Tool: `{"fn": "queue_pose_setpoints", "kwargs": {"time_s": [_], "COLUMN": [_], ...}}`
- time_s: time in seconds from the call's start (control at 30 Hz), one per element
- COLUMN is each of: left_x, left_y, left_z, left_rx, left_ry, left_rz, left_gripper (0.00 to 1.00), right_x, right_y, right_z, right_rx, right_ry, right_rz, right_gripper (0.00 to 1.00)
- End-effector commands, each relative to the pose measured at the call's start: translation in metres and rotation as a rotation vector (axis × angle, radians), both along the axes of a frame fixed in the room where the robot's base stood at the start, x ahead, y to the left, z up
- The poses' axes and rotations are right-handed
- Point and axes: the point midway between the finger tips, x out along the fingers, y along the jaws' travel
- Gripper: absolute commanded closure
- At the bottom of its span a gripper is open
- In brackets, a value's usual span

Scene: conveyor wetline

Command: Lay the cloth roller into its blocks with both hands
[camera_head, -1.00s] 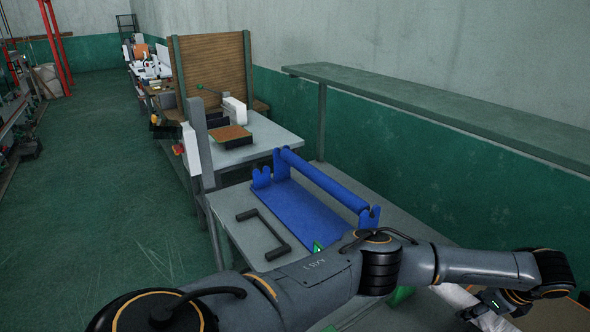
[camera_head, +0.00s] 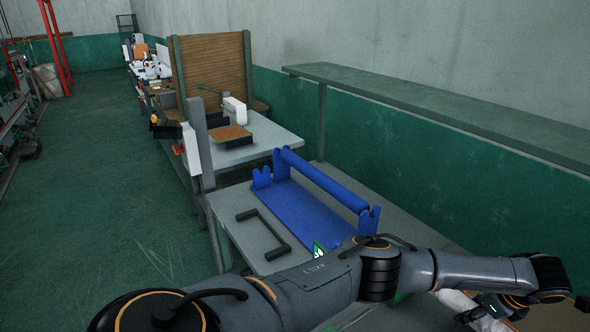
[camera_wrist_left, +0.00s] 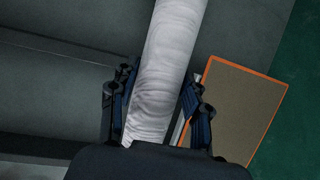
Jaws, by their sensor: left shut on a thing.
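The cloth roller (camera_head: 458,301) is a white, wrinkled cylinder at the bottom right of the head view, partly hidden by my left arm. In the left wrist view the roller (camera_wrist_left: 165,70) runs lengthwise between the two fingers. My left gripper (camera_wrist_left: 155,103) is shut on it. In the head view my left gripper (camera_head: 496,308) is at the lower right, to the right of the blue stand. The blue stand (camera_head: 305,213) has notched blocks at its far end (camera_head: 262,179) and near end (camera_head: 369,218), with a blue bar along its back. My right gripper is not in view.
The stand sits on a grey table (camera_head: 233,205) with a dark U-shaped handle (camera_head: 264,232) beside it. A green shelf (camera_head: 440,105) runs along the wall at right. A brown, orange-edged panel (camera_wrist_left: 238,110) lies right of the roller.

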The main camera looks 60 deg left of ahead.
Motion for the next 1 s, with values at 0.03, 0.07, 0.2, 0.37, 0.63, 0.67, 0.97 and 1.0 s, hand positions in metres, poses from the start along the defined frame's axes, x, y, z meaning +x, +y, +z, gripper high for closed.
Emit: {"fn": "queue_pose_setpoints", "kwargs": {"time_s": [0.03,0.07,0.2,0.37,0.63,0.67,0.97,1.0], "left_x": [0.0001,0.0001,0.0002,0.0002,0.0001,0.0,0.0003,0.0003], "left_y": [0.0004,0.0004,0.0006,0.0006,0.0007,0.0007,0.0011,0.0011], "left_z": [-0.0012,-0.0015,-0.0017,-0.0017,-0.0053,-0.0062,-0.0091,-0.0091], "left_rx": [0.001,0.001,0.001,0.001,0.001,0.001,0.002,0.002], "left_ry": [0.0,0.0,0.0,0.0,0.0,0.0,0.0,0.0], "left_rz": [0.001,0.001,0.001,0.001,0.002,0.002,0.003,0.003], "left_gripper": [1.0,1.0,1.0,1.0,1.0,1.0,1.0,1.0], "right_x": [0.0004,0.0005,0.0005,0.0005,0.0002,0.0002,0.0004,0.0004], "right_y": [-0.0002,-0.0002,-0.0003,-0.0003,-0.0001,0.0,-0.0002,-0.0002], "right_z": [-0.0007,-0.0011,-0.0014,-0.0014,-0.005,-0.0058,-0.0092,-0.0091], "right_rx": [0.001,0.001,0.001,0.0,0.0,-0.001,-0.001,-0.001], "right_ry": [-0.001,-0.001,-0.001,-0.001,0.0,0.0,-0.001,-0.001], "right_rz": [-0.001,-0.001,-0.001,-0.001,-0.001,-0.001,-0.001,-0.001], "right_gripper": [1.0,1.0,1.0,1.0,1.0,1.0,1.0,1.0]}}
